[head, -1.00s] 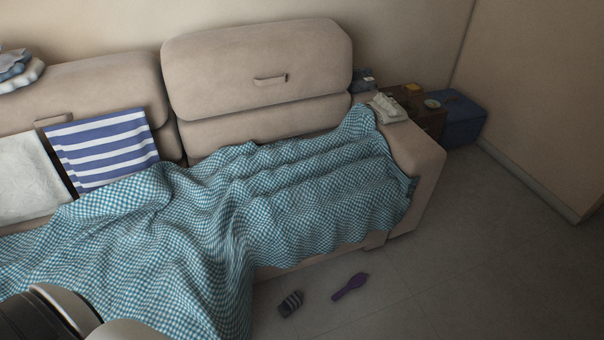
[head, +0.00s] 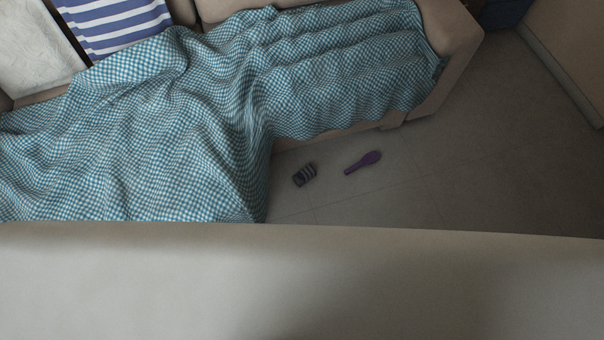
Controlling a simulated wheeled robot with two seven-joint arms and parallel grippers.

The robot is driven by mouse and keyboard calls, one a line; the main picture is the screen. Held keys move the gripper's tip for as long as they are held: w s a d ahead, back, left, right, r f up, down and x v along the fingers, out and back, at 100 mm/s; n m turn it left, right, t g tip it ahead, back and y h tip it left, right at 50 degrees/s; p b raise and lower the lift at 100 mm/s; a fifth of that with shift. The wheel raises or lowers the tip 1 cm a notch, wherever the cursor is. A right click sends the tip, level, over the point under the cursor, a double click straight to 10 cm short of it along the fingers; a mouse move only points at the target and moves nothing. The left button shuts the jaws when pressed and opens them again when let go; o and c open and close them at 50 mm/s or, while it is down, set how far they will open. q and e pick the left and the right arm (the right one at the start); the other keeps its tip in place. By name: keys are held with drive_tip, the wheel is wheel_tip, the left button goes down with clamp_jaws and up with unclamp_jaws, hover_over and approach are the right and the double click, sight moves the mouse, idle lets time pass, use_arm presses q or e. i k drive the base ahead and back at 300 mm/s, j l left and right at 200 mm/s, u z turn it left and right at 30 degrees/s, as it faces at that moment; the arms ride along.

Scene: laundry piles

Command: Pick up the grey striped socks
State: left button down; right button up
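The grey striped socks (head: 305,175) lie as a small dark bundle with lighter stripes on the tiled floor, in front of the sofa, in the middle of the head view. They sit just right of the hanging edge of the blue checked blanket. Neither of my grippers shows in the head view. A large pale surface across the bottom of the view hides everything nearer to me.
A purple brush-like object (head: 363,162) lies on the floor right of the socks. The blue checked blanket (head: 150,130) covers the sofa (head: 455,45). A striped cushion (head: 115,25) and a white one (head: 35,55) rest on it. The floor at right is clear.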

sight(308, 172)
drive_tip(key=i+l+u, duration=0.1)
drive_tip(key=i+l, duration=0.6)
drive_tip(key=l, duration=0.1)
